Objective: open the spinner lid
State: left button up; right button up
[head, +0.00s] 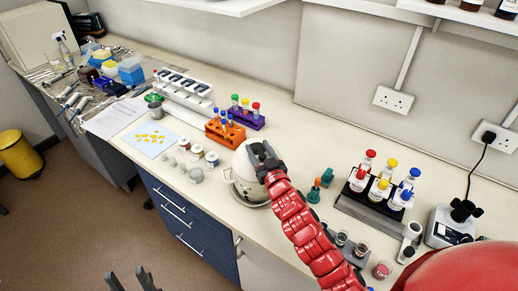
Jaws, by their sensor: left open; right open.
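The spinner (252,203) is a small round white machine on the bench, near the front edge at mid-picture. Its pale rounded lid (242,163) appears to be down over the body, though my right arm covers its right side. My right gripper (262,158), on the red arm, is at the upper right of the lid. It is open, and I cannot tell whether it touches the lid. My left gripper (133,281) is open and empty at the bottom left, in front of the drawers and well away from the spinner.
Small jars (197,152) and a beaker (196,175) stand just left of the spinner. An orange tube rack (225,132) and a purple rack (246,119) stand behind it. A black rack of colour-capped bottles (376,190) and green-and-orange droppers (315,191) are to the right.

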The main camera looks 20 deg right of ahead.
grip_shut()
dwell(1.3)
